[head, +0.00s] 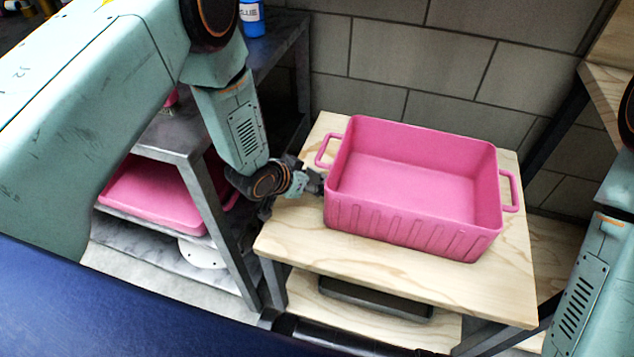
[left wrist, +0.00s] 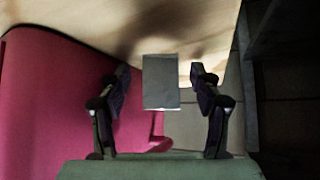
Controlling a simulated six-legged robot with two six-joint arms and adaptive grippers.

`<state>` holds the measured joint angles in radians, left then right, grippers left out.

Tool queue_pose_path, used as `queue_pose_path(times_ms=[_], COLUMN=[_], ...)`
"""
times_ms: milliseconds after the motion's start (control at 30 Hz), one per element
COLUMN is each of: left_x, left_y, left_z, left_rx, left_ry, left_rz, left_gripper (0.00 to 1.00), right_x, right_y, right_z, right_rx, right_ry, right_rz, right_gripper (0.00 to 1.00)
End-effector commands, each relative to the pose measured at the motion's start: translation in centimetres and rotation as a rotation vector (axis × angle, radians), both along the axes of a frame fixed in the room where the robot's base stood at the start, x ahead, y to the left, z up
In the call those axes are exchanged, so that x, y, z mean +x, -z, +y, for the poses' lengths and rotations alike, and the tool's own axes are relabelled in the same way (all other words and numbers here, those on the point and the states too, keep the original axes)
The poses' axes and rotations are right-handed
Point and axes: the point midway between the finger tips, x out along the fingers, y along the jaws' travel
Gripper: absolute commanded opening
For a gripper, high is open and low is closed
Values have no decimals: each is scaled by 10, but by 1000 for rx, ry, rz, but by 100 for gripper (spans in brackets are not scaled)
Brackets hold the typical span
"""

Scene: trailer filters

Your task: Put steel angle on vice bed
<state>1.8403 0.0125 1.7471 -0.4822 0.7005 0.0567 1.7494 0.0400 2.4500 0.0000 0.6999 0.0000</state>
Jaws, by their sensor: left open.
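My left gripper (head: 315,182) is beside the left wall of the pink bin, just below its left handle. In the left wrist view the two fingers of this gripper (left wrist: 160,76) stand apart. A plain grey rectangular piece, which may be the steel angle (left wrist: 161,84), shows between them with a gap on each side. I cannot make this piece out clearly in the head view, nor tell whether it rests on the wood. I cannot identify a vice bed in either view. My right gripper is out of view; only part of my right arm shows at the right edge.
The empty pink bin (head: 410,185) stands on a pale wooden table (head: 490,290); its wall also fills the left of the left wrist view (left wrist: 50,105). A dark tray (head: 375,298) lies on the lower shelf. A metal shelf (head: 185,135) with another pink tray (head: 155,190) stands left.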

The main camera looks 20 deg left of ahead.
Motion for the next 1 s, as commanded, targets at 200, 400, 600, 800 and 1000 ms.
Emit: queue_pose_path(times_ms=[200, 400, 600, 800, 1000], left_x=[5, 5, 5, 5, 5], left_y=[2, 2, 2, 2, 2], left_z=[-1, -1, -1, -1, -1], left_rx=[-1, -1, 0, 0, 0], left_ry=[-1, -1, 0, 0, 0], left_rz=[0, 0, 0, 0, 0], left_gripper=[64, 54, 37, 20, 3], right_x=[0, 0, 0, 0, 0], right_y=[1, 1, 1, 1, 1], right_z=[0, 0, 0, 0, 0], right_rx=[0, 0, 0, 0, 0], right_ry=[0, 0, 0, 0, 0], right_rz=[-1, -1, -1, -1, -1], right_gripper=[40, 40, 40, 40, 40])
